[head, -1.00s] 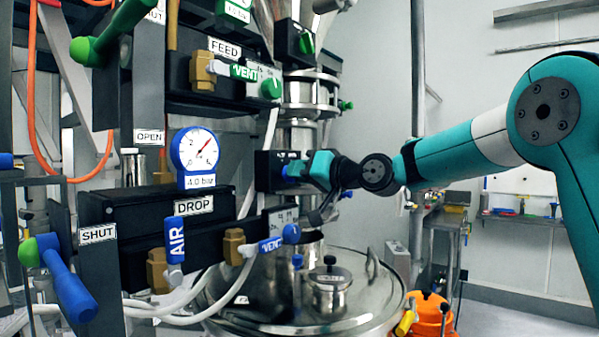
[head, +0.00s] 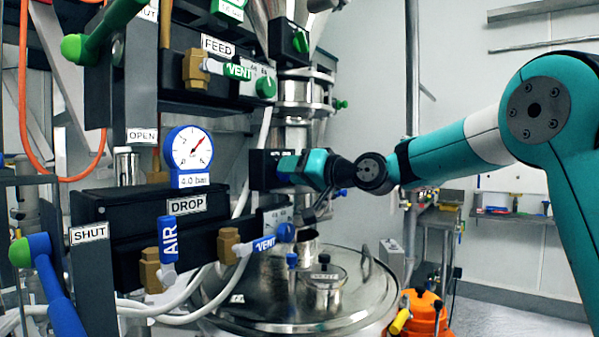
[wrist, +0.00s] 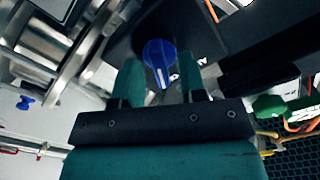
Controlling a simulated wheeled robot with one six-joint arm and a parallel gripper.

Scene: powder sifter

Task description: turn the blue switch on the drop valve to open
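The blue switch (wrist: 160,58) is a round knob with a narrow pointed grip, on a dark box in the wrist view. The grip points down in that picture, toward my gripper. My gripper (wrist: 160,72) is open, with one teal finger on each side of the switch and small gaps showing. White lettering beside the switch is partly hidden by the right finger. In the head view, my gripper (head: 298,166) reaches the front of the black valve box (head: 262,168) on the steel column. There it hides most of the switch, and only a sliver of blue shows.
To the left are the DROP panel (head: 120,215), a pressure gauge (head: 188,148) and the blue VENT handle (head: 268,243). A green switch (head: 300,42) is higher on the column. A steel vessel lid (head: 260,318) lies below.

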